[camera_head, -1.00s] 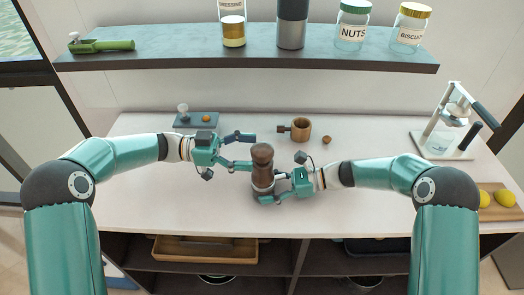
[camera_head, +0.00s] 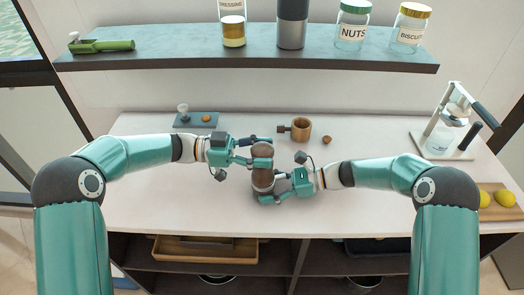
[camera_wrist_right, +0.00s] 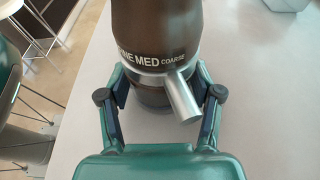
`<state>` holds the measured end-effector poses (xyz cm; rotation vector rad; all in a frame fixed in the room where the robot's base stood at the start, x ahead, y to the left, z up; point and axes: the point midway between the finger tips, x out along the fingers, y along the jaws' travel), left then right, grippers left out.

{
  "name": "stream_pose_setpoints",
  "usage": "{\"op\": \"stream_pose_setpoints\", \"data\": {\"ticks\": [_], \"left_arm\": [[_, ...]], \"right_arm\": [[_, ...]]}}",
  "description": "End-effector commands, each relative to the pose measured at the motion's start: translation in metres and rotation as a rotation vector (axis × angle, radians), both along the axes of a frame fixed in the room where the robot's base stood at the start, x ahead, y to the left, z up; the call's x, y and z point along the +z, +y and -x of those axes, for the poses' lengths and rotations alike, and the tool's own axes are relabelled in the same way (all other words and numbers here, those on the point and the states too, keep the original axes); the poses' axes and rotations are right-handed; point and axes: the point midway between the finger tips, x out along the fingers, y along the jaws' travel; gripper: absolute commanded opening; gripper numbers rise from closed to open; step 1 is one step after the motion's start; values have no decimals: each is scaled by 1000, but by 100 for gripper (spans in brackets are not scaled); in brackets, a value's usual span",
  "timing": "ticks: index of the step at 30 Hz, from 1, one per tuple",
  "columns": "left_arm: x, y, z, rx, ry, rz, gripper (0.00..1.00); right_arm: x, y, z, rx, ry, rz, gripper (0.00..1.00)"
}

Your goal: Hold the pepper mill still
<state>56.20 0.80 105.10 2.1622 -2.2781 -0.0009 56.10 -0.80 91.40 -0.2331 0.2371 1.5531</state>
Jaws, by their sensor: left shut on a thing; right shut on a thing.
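The brown pepper mill (camera_head: 263,180) stands upright on the white counter in the head view. My right gripper (camera_head: 270,194) is shut around its lower body. The right wrist view shows the mill (camera_wrist_right: 154,30) close up, with a silver ring, the lettering "FINE MED COARSE" and a short silver spout or lever pointing to the lower right. There my right gripper's fingers (camera_wrist_right: 158,98) press the mill's base from both sides. My left gripper (camera_head: 262,151) is higher, shut on the mill's top knob, which its fingers partly cover.
A wooden cup with a handle (camera_head: 301,129) and a small round brown item (camera_head: 326,140) stand behind the mill. A small blue board (camera_head: 197,120) is at back left. A lever press (camera_head: 449,130) and lemons on a board (camera_head: 504,199) are at right. A shelf (camera_head: 250,50) hangs above.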

Motion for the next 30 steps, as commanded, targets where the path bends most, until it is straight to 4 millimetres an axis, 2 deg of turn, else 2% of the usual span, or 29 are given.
{"op": "stream_pose_setpoints", "data": {"ticks": [5, 18, 29, 30], "left_arm": [[0, 0, -1, -26, -4, 1, 20], [1, -1, -2, -253, -10, 5, 20], [1, 0, -1, -267, -7, 3, 20], [1, 0, -1, -267, -7, 3, 62]], "right_arm": [[0, 0, 0, 3, -1, 0, 14], [0, 1, 1, 5, -3, 0, 14], [0, 1, 1, 5, -3, 1, 14], [0, 1, 1, 5, -3, 1, 14]]}}
